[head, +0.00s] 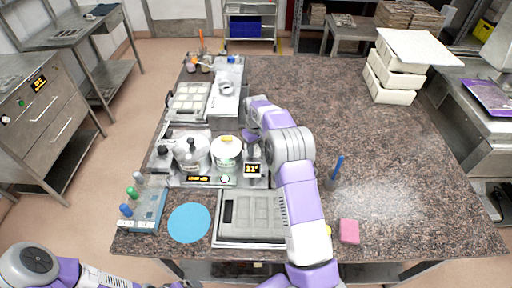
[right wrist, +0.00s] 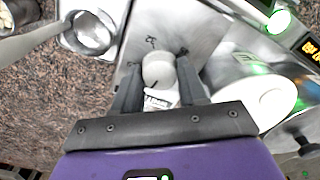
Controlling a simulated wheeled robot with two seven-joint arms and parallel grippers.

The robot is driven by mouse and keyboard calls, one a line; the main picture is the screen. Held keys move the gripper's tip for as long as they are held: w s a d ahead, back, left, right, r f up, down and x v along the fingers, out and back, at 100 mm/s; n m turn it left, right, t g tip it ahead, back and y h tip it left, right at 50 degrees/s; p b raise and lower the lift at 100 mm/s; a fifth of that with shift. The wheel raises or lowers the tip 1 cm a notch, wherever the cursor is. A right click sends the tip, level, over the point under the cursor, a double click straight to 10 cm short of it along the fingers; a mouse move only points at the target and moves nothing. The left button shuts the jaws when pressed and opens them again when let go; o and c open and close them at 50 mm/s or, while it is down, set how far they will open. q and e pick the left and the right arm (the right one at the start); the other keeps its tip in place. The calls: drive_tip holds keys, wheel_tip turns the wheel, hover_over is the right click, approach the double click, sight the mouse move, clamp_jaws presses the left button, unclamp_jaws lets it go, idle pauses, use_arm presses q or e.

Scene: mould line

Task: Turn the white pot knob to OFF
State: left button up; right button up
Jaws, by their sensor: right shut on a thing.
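The white pot (head: 227,151) stands on the metal station in the middle left of the table. It also shows at the right of the right wrist view (right wrist: 262,100). My right gripper (head: 252,151) is beside the pot, on its right. In the right wrist view, my right gripper (right wrist: 158,66) has its fingers on both sides of a pale round knob (right wrist: 158,72) and is shut on it. A small printed label lies just below the knob; its pointer setting cannot be read. My left arm shows at the bottom left, its gripper out of view.
A steel pot with a black-knobbed lid (head: 191,153) stands left of the white pot. A lit display (head: 253,169) sits in front. A blue disc (head: 189,222), a grey mould tray (head: 247,217) and a pink block (head: 349,231) lie nearer. The table's right side is mostly clear.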

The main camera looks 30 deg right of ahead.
sight(256, 149)
drive_tip(key=shift+n, duration=1)
drive_tip(key=o, duration=1.1)
drive_tip(key=shift+c, duration=0.2)
drive_tip(key=shift+r, duration=0.1)
wheel_tip(256, 149, up, 8)
drive_tip(key=shift+f, duration=0.25)
